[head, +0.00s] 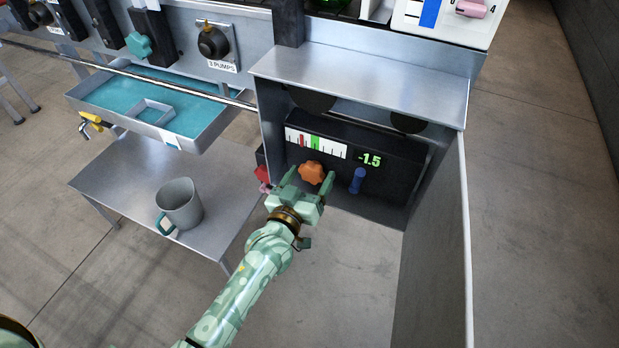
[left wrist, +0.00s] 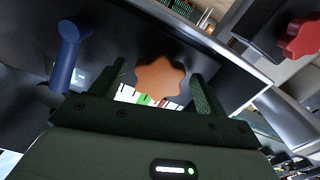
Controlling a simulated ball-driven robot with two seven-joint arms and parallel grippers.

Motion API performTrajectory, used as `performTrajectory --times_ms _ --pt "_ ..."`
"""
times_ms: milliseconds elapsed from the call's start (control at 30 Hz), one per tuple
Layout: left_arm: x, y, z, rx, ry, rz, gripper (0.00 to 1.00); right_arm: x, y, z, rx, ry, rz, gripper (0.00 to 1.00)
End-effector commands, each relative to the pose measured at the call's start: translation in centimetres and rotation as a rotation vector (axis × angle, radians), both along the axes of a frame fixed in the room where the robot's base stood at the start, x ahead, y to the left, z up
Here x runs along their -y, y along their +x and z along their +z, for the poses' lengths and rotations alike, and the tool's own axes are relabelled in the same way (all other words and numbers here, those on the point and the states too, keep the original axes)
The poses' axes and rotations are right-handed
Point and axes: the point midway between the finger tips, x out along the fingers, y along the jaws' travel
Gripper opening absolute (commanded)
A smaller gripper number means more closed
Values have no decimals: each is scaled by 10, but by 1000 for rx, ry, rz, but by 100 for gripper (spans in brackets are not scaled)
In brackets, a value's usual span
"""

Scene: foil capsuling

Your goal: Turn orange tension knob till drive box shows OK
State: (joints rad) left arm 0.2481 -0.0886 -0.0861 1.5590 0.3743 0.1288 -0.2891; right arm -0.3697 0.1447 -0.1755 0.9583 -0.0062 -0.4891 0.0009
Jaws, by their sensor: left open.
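The orange tension knob (head: 312,173) is a lobed knob on the front of the black drive box (head: 385,150), inside an open metal housing. The box's display (head: 369,160) reads -1.5 in green. Its white gauge (head: 316,143) has a red mark left of a green band. My left gripper (head: 309,182) is open just in front of the orange knob, with a finger on either side. In the left wrist view the knob (left wrist: 160,77) sits between the spread fingertips (left wrist: 160,80); I cannot tell whether they touch it. My right gripper is not in view.
A blue lever (head: 357,180) is right of the knob. A red knob (head: 263,174) is at the housing's left edge. The open door panel (head: 455,250) stands at the right. A grey mug (head: 180,203) stands on the low metal table (head: 125,185), below a teal-lined tray (head: 190,128).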

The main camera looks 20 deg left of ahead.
Motion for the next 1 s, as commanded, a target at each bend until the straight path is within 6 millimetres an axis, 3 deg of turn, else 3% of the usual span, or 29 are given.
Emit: performTrajectory --times_ms 33,200,467,567,1000 --pt "0 0 0 0 0 0 72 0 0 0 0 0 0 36" --pt "0 0 0 0 0 0 30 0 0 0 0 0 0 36" --pt "0 0 0 -1 -15 0 30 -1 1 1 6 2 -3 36" --pt "0 0 1 0 -42 0 30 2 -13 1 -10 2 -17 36" --pt "1 0 4 -11 -363 -1 30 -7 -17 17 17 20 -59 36"
